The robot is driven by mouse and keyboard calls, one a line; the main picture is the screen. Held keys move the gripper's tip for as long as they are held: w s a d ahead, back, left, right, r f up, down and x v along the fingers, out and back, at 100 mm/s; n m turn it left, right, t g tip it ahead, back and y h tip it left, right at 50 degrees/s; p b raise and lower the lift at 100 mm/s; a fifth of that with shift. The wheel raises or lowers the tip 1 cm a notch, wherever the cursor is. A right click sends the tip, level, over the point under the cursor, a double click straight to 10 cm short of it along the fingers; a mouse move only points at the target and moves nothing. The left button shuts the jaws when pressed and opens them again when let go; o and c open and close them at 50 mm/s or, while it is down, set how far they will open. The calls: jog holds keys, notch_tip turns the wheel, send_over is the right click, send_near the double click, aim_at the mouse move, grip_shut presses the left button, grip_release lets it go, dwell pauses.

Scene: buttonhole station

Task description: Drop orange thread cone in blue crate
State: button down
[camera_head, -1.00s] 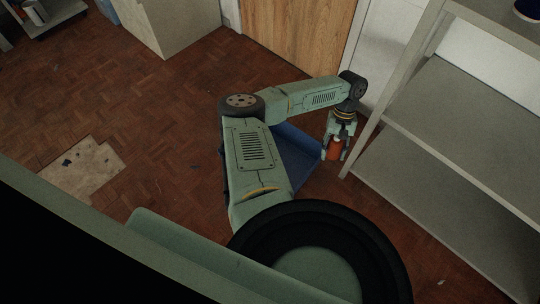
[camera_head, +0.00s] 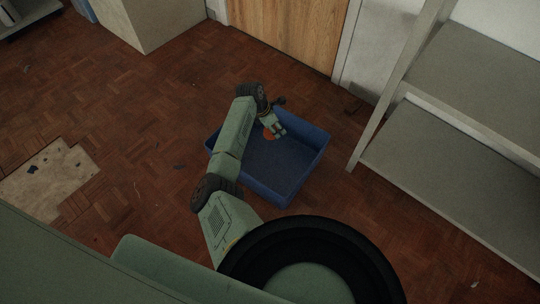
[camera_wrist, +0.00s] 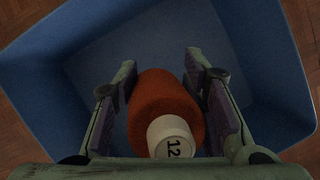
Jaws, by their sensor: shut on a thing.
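The orange thread cone (camera_wrist: 165,105) has a pale end marked 12 and sits between the fingers of my gripper (camera_wrist: 165,95) in the wrist view. My gripper is shut on it. In the head view my gripper (camera_head: 274,130) is over the back left part of the blue crate (camera_head: 285,184), and a bit of the orange cone (camera_head: 268,134) shows beside the fingers. The blue crate stands on the floor, and its inside (camera_wrist: 80,85) shows below the cone in the wrist view. The part of the crate I see looks empty. My arm hides its left side.
A grey shelf unit (camera_head: 440,150) stands to the right of the crate. A wooden door (camera_head: 285,30) and a pale cabinet (camera_head: 165,20) are at the back. The parquet floor has a bare patch (camera_head: 45,180) at the left with small dark scraps.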

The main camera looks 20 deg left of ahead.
notch_tip(320, 180, down, 6)
jog(key=b, duration=0.6)
jog(key=shift+d+r, duration=0.1)
jog(key=shift+r, duration=0.05)
jog(key=c, duration=0.9)
grip_release()
jog(key=v, duration=1.2)
jog(key=shift+r, duration=0.1)
jog(key=shift+w+d, duration=0.1)
